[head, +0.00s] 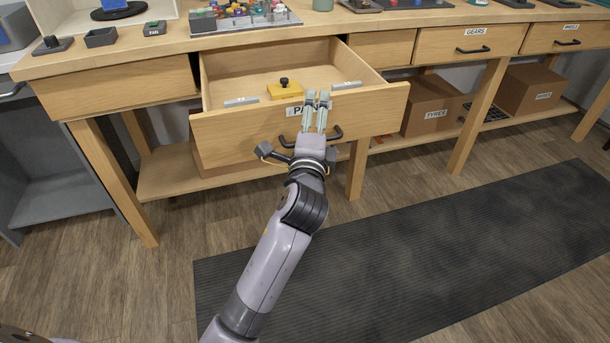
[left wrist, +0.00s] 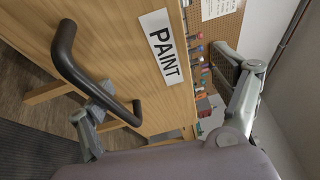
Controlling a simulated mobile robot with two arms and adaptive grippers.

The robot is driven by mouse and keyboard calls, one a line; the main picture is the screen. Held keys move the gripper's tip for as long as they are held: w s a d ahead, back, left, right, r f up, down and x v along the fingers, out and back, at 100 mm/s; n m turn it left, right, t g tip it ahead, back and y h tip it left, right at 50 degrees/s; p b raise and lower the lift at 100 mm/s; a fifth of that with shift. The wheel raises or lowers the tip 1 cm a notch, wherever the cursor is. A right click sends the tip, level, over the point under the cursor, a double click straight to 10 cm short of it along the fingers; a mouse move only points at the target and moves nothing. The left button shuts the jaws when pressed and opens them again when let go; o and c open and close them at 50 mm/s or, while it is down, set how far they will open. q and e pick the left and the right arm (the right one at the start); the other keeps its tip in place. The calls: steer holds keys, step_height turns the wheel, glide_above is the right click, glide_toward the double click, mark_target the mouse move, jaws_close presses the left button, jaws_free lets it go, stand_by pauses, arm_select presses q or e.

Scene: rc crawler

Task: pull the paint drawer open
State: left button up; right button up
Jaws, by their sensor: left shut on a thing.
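The paint drawer (head: 230,136) stands pulled well out from the bench, its inside showing from above. Its front carries a white PAINT label, which shows clearly in the left wrist view (left wrist: 160,48), and a dark bar handle (left wrist: 65,50). My left gripper (head: 316,112) is at the middle of the drawer front, shut on the handle. It covers part of the label and handle in the head view. In the left wrist view one finger lies against the handle; the exact contact is partly hidden. My right gripper is not in view.
A yellow block with a black knob (head: 285,91) and grey pieces lie in the drawer. The bench top (head: 140,48) holds trays and small parts. A closed GEARS drawer (head: 468,42) is to the right. Cardboard boxes (head: 432,104) stand on the low shelf. A dark mat (head: 420,240) covers the floor.

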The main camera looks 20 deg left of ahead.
arm_select(q)
steer(key=shift+s+a+r, duration=0.1)
steer(key=shift+s+r, duration=0.25)
steer(key=shift+s, duration=0.3)
steer(key=shift+s+r, duration=0.35)
steer(key=shift+s, duration=0.3)
steer(key=shift+c, duration=1)
steer(key=shift+s+f, duration=0.3)
steer(key=shift+s, duration=0.4)
steer(key=shift+c, duration=1.3)
steer(key=shift+v, duration=1.6)
steer(key=shift+c, duration=0.7)
steer(key=shift+s+d+r+t, duration=0.15)
steer(key=shift+s+d, duration=0.1)
steer(key=shift+s, duration=0.3)
steer(key=shift+s+d+t, duration=0.15)
steer(key=shift+s+d, duration=0.1)
steer(key=shift+s, duration=0.3)
steer(key=c, duration=0.5)
steer(key=f+b+v, duration=0.1)
steer(key=v, duration=0.7)
steer(key=shift+f+b, duration=0.2)
steer(key=shift+b, duration=0.1)
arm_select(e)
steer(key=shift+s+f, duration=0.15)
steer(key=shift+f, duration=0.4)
arm_select(q)
steer(key=shift+w, duration=0.1)
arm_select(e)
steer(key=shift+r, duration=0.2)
